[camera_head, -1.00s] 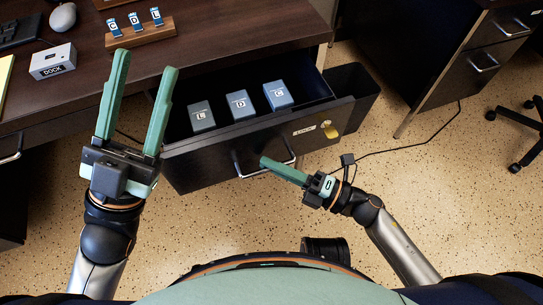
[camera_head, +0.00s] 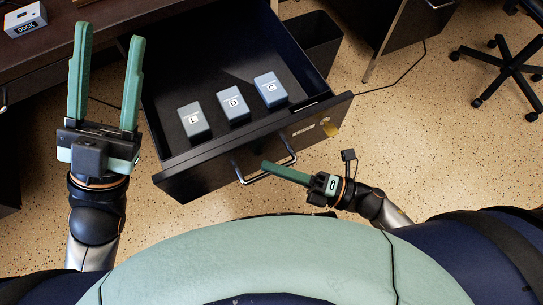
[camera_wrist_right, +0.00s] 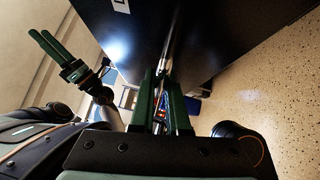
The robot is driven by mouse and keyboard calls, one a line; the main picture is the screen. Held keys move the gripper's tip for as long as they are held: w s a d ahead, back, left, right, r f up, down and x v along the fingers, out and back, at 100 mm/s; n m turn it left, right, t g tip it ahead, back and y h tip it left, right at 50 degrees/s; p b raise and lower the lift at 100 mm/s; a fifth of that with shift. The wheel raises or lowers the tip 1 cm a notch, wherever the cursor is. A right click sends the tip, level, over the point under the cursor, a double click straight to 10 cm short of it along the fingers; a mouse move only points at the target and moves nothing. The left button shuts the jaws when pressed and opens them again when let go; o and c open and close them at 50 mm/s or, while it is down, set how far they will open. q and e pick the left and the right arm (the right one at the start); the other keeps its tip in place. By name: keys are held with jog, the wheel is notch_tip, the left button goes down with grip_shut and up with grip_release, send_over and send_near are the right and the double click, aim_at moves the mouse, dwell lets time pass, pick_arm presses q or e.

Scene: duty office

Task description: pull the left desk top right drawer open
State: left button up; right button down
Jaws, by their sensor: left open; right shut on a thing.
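The dark top right drawer (camera_head: 170,185) of the left desk stands far open in the head view. Its metal bar handle (camera_head: 266,176) is on the front panel. My right gripper (camera_head: 268,167) is shut on the handle, with its green fingers at the bar. In the right wrist view the fingers (camera_wrist_right: 165,110) close around the bar, beside the dark drawer front (camera_wrist_right: 215,40). My left gripper (camera_head: 107,45) is open and empty, left of the drawer and apart from it.
Three blue-grey boxes marked L (camera_head: 194,121), D (camera_head: 233,106) and C (camera_head: 270,90) lie in the drawer. A yellow tag (camera_head: 331,129) is on its front. A black bin (camera_head: 312,40) stands behind it. A wheeled chair (camera_head: 512,62) is at right.

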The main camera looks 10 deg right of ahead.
jog(key=shift+s+d, duration=0.1)
jog(key=shift+s, duration=0.2)
jog(key=c, duration=0.9)
grip_release()
jog(key=p+v, duration=0.1)
jog(key=v, duration=1.1)
jog(key=shift+d, duration=0.3)
